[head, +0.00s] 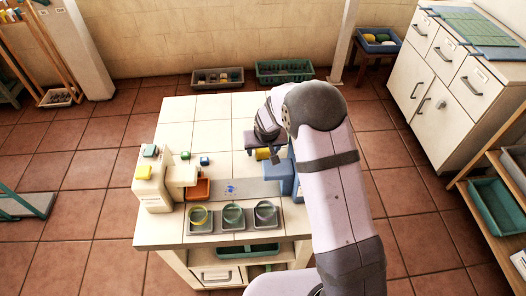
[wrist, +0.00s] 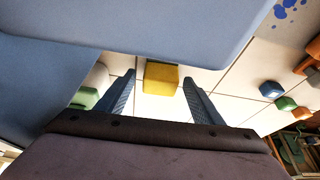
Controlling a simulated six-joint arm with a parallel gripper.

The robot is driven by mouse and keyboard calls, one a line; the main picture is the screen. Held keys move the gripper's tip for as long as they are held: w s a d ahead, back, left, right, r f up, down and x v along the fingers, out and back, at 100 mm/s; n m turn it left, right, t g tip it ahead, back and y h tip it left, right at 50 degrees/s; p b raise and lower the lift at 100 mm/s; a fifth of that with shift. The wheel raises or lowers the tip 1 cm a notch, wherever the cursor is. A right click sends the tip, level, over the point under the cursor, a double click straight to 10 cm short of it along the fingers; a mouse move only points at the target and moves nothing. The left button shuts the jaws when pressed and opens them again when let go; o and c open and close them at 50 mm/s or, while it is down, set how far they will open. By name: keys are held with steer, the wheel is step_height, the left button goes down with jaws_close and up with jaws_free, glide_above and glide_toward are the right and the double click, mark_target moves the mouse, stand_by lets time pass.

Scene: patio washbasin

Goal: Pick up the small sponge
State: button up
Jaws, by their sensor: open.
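A yellow block (wrist: 161,79), which looks like the small sponge, lies on the pale tiled worktop in the wrist view. It sits between and just beyond the fingertips of my gripper (wrist: 158,76). The fingers are open, one on each side of the block, with a visible gap on both sides. In the head view the yellow block (head: 263,154) shows beside my gripper (head: 268,158), partly covered by it. I cannot tell its height relative to the fingertips.
A large blue body (head: 283,177) stands close to my gripper and fills the top of the wrist view. A small blue cube (head: 204,160) and green cube (head: 185,155) lie to the left, near an orange tray (head: 199,190). Three glass bowls stand at the front. The worktop's back is clear.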

steer(key=shift+w+f, duration=0.1)
steer(key=c, duration=1.1)
step_height(320, 180, up, 10)
steer(key=shift+r+b, duration=0.1)
steer(key=shift+b, duration=0.95)
